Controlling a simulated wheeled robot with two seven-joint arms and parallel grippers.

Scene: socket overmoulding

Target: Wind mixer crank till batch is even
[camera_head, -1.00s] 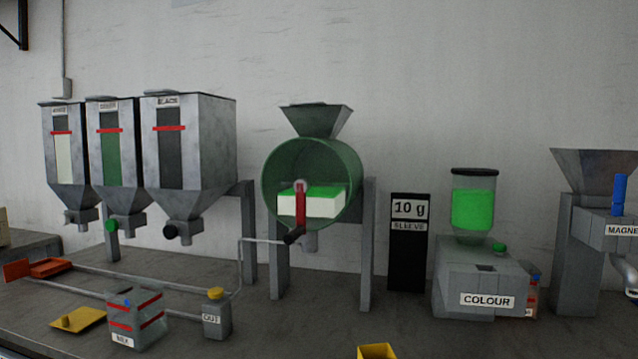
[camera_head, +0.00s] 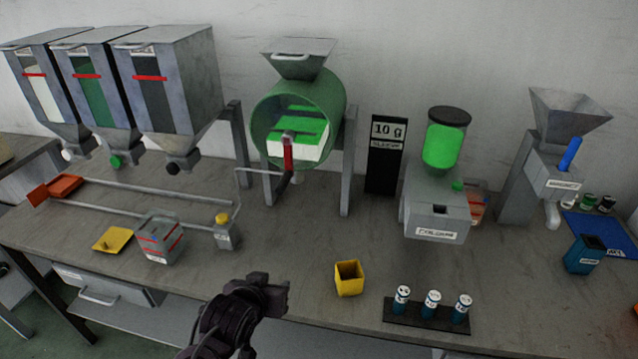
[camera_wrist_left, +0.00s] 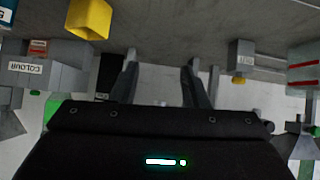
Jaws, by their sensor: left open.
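The mixer is a green drum (camera_head: 340,95) on grey legs with a hopper on top. Its batch (camera_head: 300,149) shows as a block with a white front and a top of green and pale patches, so the colours look uneven. The red crank arm (camera_head: 288,154) hangs down on the drum's front, with a dark handle (camera_head: 283,186) at its lower end. My left gripper (camera_head: 268,287) is at the table's front edge, below and in front of the crank and apart from it. Its two fingers (camera_wrist_left: 161,70) are spread and empty in the left wrist view. My right gripper is out of view.
A yellow cup (camera_head: 349,281) stands right of my left gripper, with a dark rack (camera_head: 400,312) of vials beyond it. A clear box (camera_head: 160,242) and the OUT container (camera_head: 227,236) stand to the left. A thin rail runs near the crank. The table before the mixer is mostly clear.

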